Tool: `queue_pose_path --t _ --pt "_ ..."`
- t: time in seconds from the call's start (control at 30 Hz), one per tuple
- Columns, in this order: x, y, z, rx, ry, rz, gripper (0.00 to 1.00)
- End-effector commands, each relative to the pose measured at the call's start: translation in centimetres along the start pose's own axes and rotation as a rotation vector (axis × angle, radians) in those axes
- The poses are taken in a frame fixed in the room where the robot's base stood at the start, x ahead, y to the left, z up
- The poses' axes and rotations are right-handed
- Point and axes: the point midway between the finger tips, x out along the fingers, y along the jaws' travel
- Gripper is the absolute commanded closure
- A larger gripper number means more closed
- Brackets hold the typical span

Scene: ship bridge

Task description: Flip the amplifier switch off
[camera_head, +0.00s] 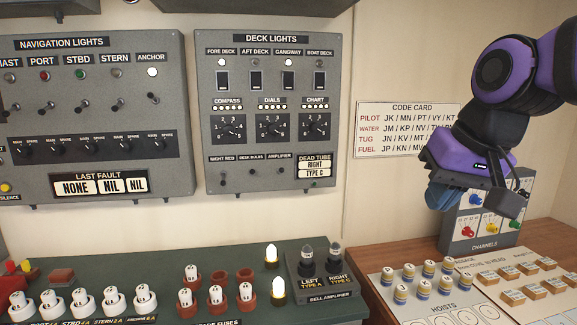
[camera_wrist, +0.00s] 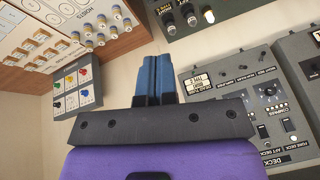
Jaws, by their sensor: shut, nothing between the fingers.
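The amplifier switch (camera_head: 281,171) is a small toggle under the AMPLIFIER label, in the bottom row of the grey deck lights panel (camera_head: 203,110). It sits just left of the dead tube plate (camera_head: 314,168). Its lever is too small to read for certain. My gripper (camera_head: 443,196), with blue fingers, is well to the right of that panel, in front of the wall below the code card. In the wrist view my gripper (camera_wrist: 157,62) has its fingers together and empty. The deck lights panel (camera_wrist: 217,92) shows there, turned round, to the right of the fingers.
A navigation lights panel (camera_head: 90,115) hangs at the left. The bell amplifier box (camera_head: 322,283) with two tubes stands on the green desk below. A channels box (camera_head: 487,230) and a hoists board (camera_head: 425,305) are at the right, below my arm. The wall before the deck panel is clear.

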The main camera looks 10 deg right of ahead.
Motion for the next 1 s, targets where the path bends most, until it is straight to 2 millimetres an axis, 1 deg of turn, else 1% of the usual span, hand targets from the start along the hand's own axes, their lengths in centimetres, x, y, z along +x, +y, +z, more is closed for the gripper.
queue_pose_path --t 0.03,0.27,0.47,0.6,0.77,1.0 --pt "0.0 -0.6 -1.5 0.044 -0.015 -0.016 1.00" --pt "0.3 -3.0 -7.7 0.258 -0.082 -0.093 1.00" --pt "1.3 -4.9 -13.2 0.440 -0.148 -0.154 1.00" --pt "2.4 -6.1 -17.0 0.566 -0.197 -0.195 1.00" --pt "4.0 -7.4 -21.3 0.704 -0.257 -0.238 1.00" --pt "7.3 -8.9 -27.4 0.907 -0.356 -0.297 1.00"
